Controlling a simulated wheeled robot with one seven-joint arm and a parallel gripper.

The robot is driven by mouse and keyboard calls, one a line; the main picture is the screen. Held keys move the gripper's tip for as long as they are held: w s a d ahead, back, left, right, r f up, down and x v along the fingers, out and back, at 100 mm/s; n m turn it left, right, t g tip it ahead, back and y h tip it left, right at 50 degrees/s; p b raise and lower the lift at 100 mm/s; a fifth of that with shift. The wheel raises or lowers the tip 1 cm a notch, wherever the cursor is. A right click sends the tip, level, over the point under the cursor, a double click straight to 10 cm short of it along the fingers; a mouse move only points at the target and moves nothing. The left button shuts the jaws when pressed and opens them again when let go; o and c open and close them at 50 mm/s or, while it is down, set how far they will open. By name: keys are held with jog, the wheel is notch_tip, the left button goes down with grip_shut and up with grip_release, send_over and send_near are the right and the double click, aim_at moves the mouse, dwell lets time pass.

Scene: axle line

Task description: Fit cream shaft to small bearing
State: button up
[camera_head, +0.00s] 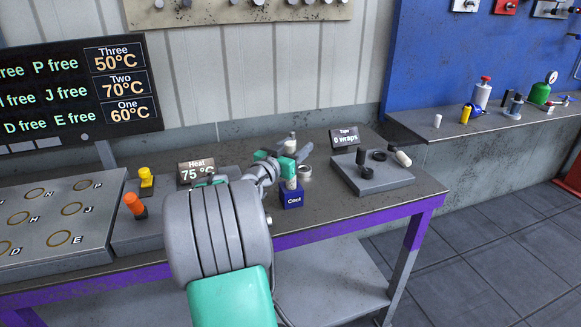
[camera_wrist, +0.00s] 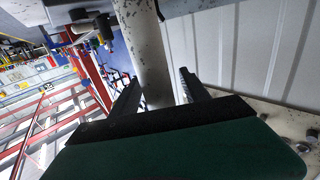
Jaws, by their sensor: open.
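A pale cream shaft (camera_head: 291,144) stands upright at the blue Cool block (camera_head: 292,199) on the bench. It also shows in the wrist view (camera_wrist: 148,50), passing between the two dark fingers. My gripper (camera_head: 287,158) is open around the shaft; in the wrist view its fingertips (camera_wrist: 158,84) have the shaft between them, and I cannot tell whether either touches it. My arm and gripper hide part of the shaft.
The grey Tape plate (camera_head: 372,183) at right holds black rolls and a cream-coloured piece (camera_head: 401,157) with a dark end. At left are the Heat display (camera_head: 197,171), an orange knob (camera_head: 135,204), a yellow button (camera_head: 147,176) and the lettered plate (camera_head: 30,262). The front bench edge is purple.

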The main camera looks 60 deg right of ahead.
grip_shut()
dwell(0.5)
dwell(0.8)
